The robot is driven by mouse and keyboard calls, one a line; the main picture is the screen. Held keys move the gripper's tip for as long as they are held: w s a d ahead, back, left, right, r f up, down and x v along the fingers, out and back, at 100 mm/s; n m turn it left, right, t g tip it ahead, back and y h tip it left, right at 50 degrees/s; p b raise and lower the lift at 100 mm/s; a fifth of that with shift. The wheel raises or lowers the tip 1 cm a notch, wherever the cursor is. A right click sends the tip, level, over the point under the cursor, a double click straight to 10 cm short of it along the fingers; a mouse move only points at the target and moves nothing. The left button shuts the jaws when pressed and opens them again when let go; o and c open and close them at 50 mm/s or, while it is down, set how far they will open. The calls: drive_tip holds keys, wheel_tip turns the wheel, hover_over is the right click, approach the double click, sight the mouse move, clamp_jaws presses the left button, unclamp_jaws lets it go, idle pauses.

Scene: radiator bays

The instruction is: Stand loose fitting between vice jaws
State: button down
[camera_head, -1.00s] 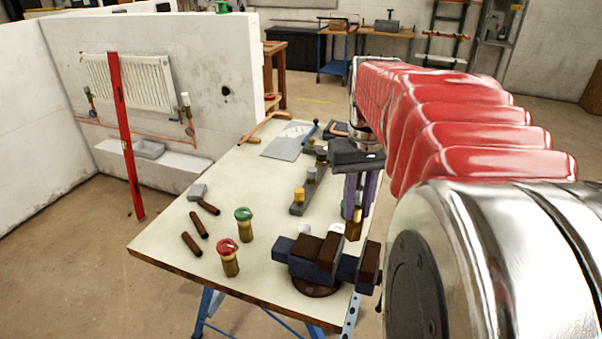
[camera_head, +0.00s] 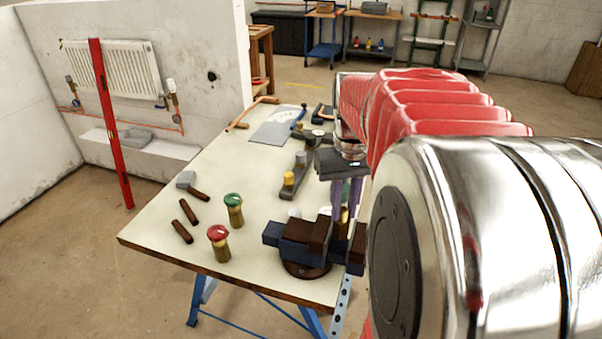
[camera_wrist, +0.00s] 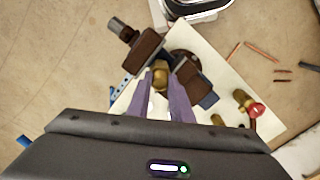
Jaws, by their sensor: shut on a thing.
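The vice (camera_head: 303,246), blue with dark brown jaws, stands at the near right corner of the workbench (camera_head: 190,251). My gripper (camera_head: 343,205) points down just behind the vice, its purple fingers shut on a brass fitting (camera_head: 345,222). The fitting is upright, its lower part hidden by the vice in the head view. In the wrist view the fitting (camera_wrist: 160,75) lies between the fingertips, over or in the gap between the jaws of the vice (camera_wrist: 190,80). I cannot tell how deep it sits or whether it touches the jaws.
A red-topped brass fitting (camera_head: 219,245) and a green-topped one (camera_head: 234,212) stand left of the vice. A hammer (camera_head: 190,184) and brown rods (camera_head: 183,232) lie farther left. A dark block with a yellow-topped piece (camera_head: 288,181) is behind.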

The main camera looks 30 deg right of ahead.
drive_tip(key=shift+f, duration=1.65)
drive_tip(key=c, duration=1.5)
unclamp_jaws()
wheel_tip(320, 180, up, 14)
drive_tip(key=shift+f, duration=0.15)
